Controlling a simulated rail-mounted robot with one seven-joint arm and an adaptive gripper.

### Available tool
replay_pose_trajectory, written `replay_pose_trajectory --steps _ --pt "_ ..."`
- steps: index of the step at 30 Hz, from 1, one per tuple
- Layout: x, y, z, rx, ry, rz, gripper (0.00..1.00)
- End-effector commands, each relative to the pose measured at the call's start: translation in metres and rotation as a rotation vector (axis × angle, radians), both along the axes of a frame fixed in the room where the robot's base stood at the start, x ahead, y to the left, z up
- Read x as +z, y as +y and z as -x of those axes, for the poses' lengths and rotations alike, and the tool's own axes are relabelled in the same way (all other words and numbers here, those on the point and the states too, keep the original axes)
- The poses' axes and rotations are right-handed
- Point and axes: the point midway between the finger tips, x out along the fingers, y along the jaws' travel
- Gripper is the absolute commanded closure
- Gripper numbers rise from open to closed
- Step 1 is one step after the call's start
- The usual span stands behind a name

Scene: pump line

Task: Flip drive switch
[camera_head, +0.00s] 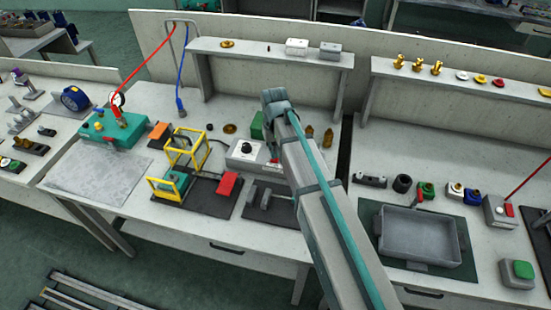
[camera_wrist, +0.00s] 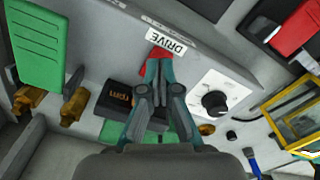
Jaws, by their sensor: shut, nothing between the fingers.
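The drive control box (camera_head: 243,163) is grey with a black knob and stands mid-bench, partly hidden behind my arm in the head view. In the wrist view its white DRIVE label (camera_wrist: 166,40) is readable, and a small red switch (camera_wrist: 154,63) shows just below the label. My gripper (camera_wrist: 159,82) is shut and empty, its fingertips right at the red switch. The fingers partly cover the switch, so I cannot tell its position or whether they touch it. The black knob (camera_wrist: 214,103) on a white dial sits to the right. In the head view my arm hides the gripper.
A yellow-framed unit (camera_head: 186,150) and a red block (camera_head: 228,185) stand left of the box. In the wrist view, a green block (camera_wrist: 37,45), brass fittings (camera_wrist: 74,105) and an rpm display (camera_wrist: 120,98) are left of the fingers. A grey tray (camera_head: 415,235) lies right.

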Motion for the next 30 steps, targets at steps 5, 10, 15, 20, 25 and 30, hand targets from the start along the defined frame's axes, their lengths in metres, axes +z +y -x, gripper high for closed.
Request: replay_pose_trajectory --steps 5,10,15,20,25,30 --pt "-0.003 0.000 0.000 0.000 0.000 0.000 1.00" --pt "-0.005 0.000 0.000 0.000 0.000 0.000 1.00" --pt "-0.008 0.000 0.000 0.000 0.000 0.000 1.00" --pt "-0.010 0.000 0.000 0.000 0.000 0.000 1.00" --pt "-0.012 0.000 0.000 0.000 0.000 0.000 1.00" --pt "-0.014 0.000 0.000 0.000 0.000 0.000 1.00"
